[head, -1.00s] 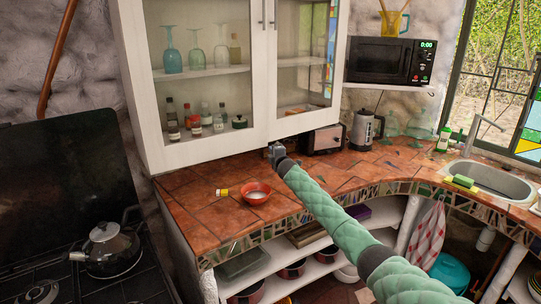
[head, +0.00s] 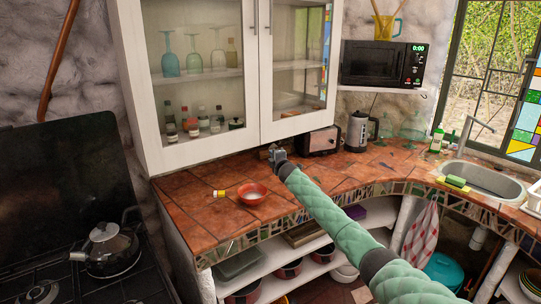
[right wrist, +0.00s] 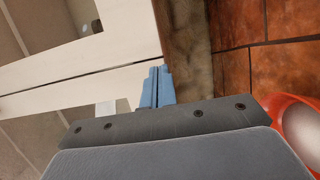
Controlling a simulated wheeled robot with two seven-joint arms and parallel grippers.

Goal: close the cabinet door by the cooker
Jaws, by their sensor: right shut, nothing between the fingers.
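The white wall cabinet has two glass doors. The left door (head: 203,157), on the cooker's side, looks nearly flush with the right door (head: 300,125), with a narrow seam between them. Its upright handle (head: 256,15) is near the seam. My right gripper (head: 276,152) is just below the doors' bottom edge, close to the seam, shut and empty. In the right wrist view its blue fingertips (right wrist: 157,88) are together beside the white door frames (right wrist: 75,68); I cannot tell whether they touch. My left gripper is out of view.
The tiled counter (head: 200,215) lies below, with a red bowl (head: 252,194) and a small yellow-and-white item (head: 220,194). A toaster (head: 320,141) and kettle (head: 358,132) stand right of my gripper.

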